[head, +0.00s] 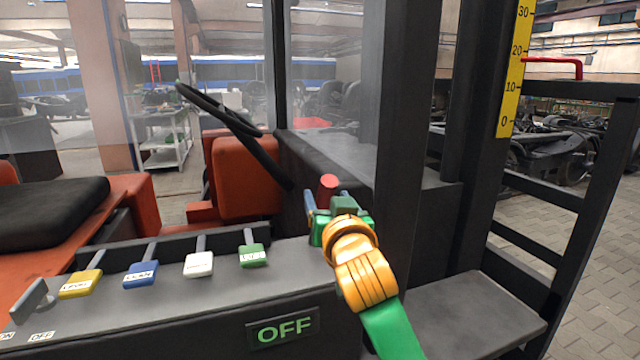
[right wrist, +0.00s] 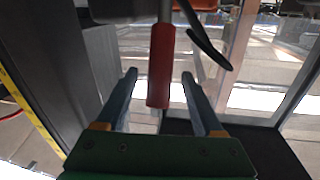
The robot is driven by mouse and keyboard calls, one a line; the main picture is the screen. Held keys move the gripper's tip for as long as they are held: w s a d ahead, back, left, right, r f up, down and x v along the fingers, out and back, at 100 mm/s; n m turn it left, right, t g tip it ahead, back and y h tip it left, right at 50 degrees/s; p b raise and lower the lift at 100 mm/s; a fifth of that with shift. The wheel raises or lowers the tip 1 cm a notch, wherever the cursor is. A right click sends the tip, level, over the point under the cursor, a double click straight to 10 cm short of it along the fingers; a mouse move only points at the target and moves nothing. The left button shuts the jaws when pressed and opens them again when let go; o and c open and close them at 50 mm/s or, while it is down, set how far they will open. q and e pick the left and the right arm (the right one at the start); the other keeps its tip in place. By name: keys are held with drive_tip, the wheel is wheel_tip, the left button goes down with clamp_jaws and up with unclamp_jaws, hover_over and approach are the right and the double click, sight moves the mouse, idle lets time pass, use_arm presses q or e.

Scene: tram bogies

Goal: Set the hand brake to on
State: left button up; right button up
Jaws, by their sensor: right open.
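A red cylindrical grip on a lever, likely the hand brake (head: 328,184), stands at the right end of the dark console. It also shows in the right wrist view, as a red grip (right wrist: 161,65) on a grey rod. My right gripper (head: 328,196) is at this grip, fingers open. In the right wrist view the grip lies between the two blue fingers, with gaps on both sides. How deep it sits between them I cannot tell. A panel (head: 283,329) on the console front reads OFF in green. My left gripper is not in view.
Yellow (head: 81,284), blue (head: 141,273), white (head: 199,264) and green (head: 253,255) levers line the console. A grey lever (head: 33,301) stands by ON and OFF labels at the far left. A steering wheel (head: 218,108) is behind; dark mast posts (head: 405,120) rise at the right.

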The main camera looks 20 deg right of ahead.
drive_tip(key=w, duration=0.1)
drive_tip(key=w+p, duration=0.1)
drive_tip(key=w, duration=0.2)
drive_tip(key=shift+w+d+r, duration=0.15)
drive_tip(key=shift+d+r, duration=0.05)
drive_tip(key=shift+d, duration=0.1)
drive_tip(key=shift+w+f, duration=0.15)
drive_tip(key=shift+w, duration=0.25)
drive_tip(key=shift+s, duration=0.1)
clamp_jaws()
idle(0.7)
